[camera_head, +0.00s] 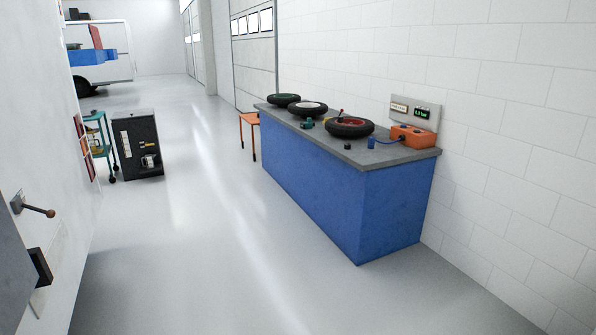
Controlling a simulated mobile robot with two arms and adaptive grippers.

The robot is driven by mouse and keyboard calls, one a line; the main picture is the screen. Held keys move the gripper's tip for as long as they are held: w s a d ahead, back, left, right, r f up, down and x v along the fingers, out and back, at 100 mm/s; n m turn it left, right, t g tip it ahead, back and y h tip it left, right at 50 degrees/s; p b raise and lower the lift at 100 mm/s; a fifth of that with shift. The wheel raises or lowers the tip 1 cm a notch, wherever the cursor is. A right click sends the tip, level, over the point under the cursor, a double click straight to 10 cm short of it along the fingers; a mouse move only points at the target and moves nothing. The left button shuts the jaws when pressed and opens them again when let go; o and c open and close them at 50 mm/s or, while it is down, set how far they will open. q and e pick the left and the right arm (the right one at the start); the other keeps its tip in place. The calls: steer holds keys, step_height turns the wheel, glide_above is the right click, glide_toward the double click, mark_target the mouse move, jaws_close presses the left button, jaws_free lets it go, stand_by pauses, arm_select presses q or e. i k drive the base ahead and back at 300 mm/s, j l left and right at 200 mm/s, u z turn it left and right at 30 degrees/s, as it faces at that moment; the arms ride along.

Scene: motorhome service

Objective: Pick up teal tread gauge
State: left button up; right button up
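A small teal object (307,123), which looks like the tread gauge, lies on the grey top of the blue workbench (310,190). It is near the bench's front edge, between a wheel with a pale centre (308,108) and a wheel with a red rim (350,127). It is too small and distant to make out its details. Neither of my grippers is in view.
An orange box (412,136), a blue cup (371,143) and a display panel (415,112) are at the bench's right end. An orange stool (250,130) stands beyond it. A dark cabinet (138,145) and teal cart (100,140) stand left. The floor between is clear.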

mark_target(308, 125)
steer(key=i+u, duration=0.15)
steer(key=i, duration=1.95)
steer(key=i+z, duration=0.1)
steer(key=i, duration=0.85)
steer(key=i+j+z, duration=0.1)
steer(key=i, duration=0.9)
steer(key=i+j+z, duration=0.15)
steer(key=i+j, duration=0.7)
steer(key=j, duration=0.15)
